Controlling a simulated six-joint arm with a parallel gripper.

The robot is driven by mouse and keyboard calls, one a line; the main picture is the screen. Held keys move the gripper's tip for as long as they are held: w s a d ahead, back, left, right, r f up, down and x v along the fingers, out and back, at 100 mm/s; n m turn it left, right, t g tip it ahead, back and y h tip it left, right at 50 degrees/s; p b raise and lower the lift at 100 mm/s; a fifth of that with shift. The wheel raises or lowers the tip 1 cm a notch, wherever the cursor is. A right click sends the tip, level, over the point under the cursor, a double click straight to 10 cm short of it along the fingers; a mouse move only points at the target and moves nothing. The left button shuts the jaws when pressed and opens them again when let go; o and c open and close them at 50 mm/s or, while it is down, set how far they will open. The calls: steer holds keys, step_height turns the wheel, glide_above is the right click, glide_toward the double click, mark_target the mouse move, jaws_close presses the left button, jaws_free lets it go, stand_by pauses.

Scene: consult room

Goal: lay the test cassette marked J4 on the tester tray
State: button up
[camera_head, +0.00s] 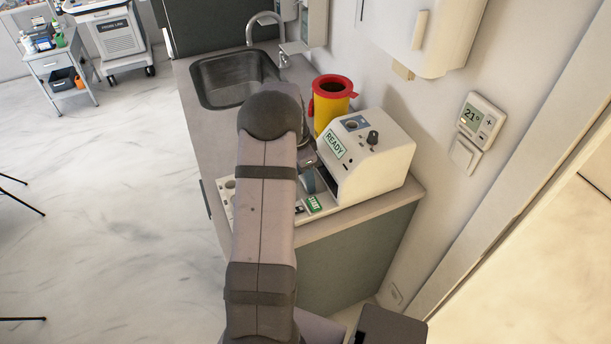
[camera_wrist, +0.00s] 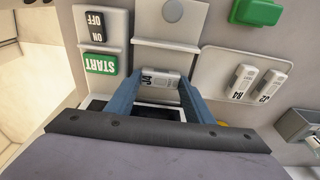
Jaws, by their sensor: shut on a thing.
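In the wrist view my gripper (camera_wrist: 160,80) is shut on a small white cassette marked J4 (camera_wrist: 152,78), held between its two blue fingertips. Just below it in the picture is a dark recess with a pale rim (camera_wrist: 150,111), which may be the tester tray; my fingers partly cover it. I cannot tell whether the cassette touches anything beneath. In the head view the white tester (camera_head: 385,160) shows READY, and my gripper (camera_head: 308,180) is by its open front, mostly hidden behind my arm. The cassette cannot be made out there.
Two other cassettes, H4 (camera_wrist: 241,82) and one that seems marked C3 (camera_wrist: 268,85), lie on a pale plate at right. A green START button (camera_wrist: 101,63) and an ON/OFF switch (camera_wrist: 95,27) are at left. A yellow-and-red bin (camera_head: 331,100) and a sink (camera_head: 232,78) stand behind.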

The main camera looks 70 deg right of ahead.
steer(key=o, duration=0.7)
steer(key=shift+f, duration=0.1)
step_height(320, 180, up, 12)
steer(key=w+a+b, duration=0.1)
steer(key=b, duration=0.2)
steer(key=shift+w+a, duration=0.15)
